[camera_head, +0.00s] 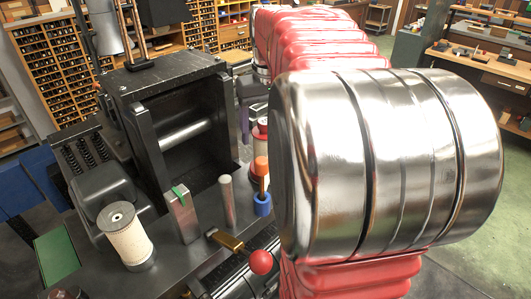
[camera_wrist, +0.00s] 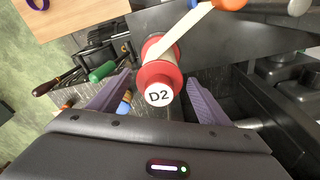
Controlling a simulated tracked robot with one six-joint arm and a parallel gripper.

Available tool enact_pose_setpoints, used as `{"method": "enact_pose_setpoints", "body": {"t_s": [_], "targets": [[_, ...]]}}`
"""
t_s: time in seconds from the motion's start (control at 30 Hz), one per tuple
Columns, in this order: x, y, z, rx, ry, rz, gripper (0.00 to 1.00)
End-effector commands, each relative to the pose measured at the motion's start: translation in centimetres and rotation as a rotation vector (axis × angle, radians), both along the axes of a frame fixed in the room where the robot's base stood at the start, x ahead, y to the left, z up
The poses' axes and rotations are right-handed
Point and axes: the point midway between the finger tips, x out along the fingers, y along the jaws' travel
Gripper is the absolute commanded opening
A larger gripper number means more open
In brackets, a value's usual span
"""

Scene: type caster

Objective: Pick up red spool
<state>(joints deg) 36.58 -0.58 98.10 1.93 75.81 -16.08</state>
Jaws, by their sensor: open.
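The red spool (camera_wrist: 159,72) is in the middle of the wrist view, with a white round end marked "D2" facing the camera. A pale strip (camera_wrist: 181,31) runs from it toward the upper right. My gripper (camera_wrist: 160,82) is open, its two purple fingers on either side of the spool with visible gaps; I cannot tell how far the fingertips reach along it. In the head view, a red and white spool (camera_head: 260,134) shows partly behind my arm, which hides most of my gripper there.
A dark machine (camera_head: 170,110) stands left of my arm. Its bench holds a cream spool (camera_head: 126,236), a grey post (camera_head: 227,200), a blue ring (camera_head: 262,204) and a red ball-ended lever (camera_head: 261,262). A green-handled tool (camera_wrist: 101,72) lies left of the spool in the wrist view.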

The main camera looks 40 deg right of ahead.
Motion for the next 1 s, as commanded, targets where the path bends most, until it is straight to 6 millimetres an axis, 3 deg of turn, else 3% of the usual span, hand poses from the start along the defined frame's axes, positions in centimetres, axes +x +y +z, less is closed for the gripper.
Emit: {"method": "enact_pose_setpoints", "body": {"t_s": [0.13,0.3,0.83,1.0], "targets": [[0.1,-0.2,-2.2,0.002,0.002,0.0,0.71],[0.3,-0.2,-3.6,0.002,0.002,0.001,0.71],[0.3,-0.2,-3.7,0.0,0.0,0.001,0.71],[0.3,-0.2,-3.7,0.0,0.0,0.001,0.61]]}}
